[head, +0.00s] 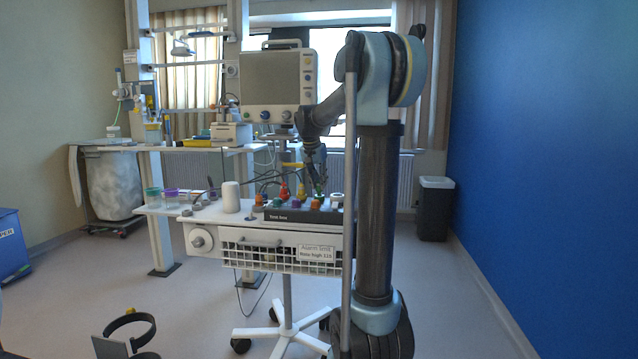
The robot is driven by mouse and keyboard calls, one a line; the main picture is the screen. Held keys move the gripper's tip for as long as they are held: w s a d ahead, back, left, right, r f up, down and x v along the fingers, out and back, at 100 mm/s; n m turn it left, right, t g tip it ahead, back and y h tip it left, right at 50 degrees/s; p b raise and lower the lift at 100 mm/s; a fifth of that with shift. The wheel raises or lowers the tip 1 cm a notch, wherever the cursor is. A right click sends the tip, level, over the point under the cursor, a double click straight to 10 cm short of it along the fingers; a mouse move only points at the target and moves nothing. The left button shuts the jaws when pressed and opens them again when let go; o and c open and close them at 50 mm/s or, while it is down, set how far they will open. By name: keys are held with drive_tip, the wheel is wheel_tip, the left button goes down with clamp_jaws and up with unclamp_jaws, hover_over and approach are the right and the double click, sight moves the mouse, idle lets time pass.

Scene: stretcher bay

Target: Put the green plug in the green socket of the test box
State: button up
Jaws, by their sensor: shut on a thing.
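The dark test box (288,216) stands on the trolley top, its label facing me. Several coloured plugs and sockets stand along its top, among them red-orange, purple and white ones. My gripper (319,188) points down over the right part of the box.
The trolley top (208,214) carries a white cylinder (231,197) left of the box. Cables rise behind the box. A monitor (278,78) stands behind. Cups (171,199) sit on a shelf at left. My arm column hides the area right of the box.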

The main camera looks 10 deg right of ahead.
drive_tip(key=shift+f, duration=0.75)
drive_tip(key=o, duration=1)
drive_tip(key=shift+r, duration=0.15)
drive_tip(key=v, duration=1.1)
drive_tip(key=s+d+f+n, duration=0.1)
drive_tip(key=s+f, duration=0.3)
drive_tip(key=s, duration=0.3)
drive_tip(key=s+d+f+n+y, duration=0.1)
drive_tip(key=s+f, duration=0.3)
drive_tip(key=s, duration=0.3)
drive_tip(key=s+d+f+n, duration=0.1)
drive_tip(key=s+f, duration=0.3)
drive_tip(key=s, duration=0.3)
drive_tip(key=s+f+n, duration=0.1)
drive_tip(key=s+f, duration=0.5)
drive_tip(key=s+f+n+g+y, duration=0.1)
drive_tip(key=s+f, duration=0.6)
drive_tip(key=s+f+n, duration=0.1)
drive_tip(key=s+f, duration=0.5)
drive_tip(key=f, duration=0.1)
drive_tip(key=shift+s+a+f+n, duration=0.1)
drive_tip(key=shift+s+f+n, duration=0.1)
drive_tip(key=shift+n, duration=0.2)
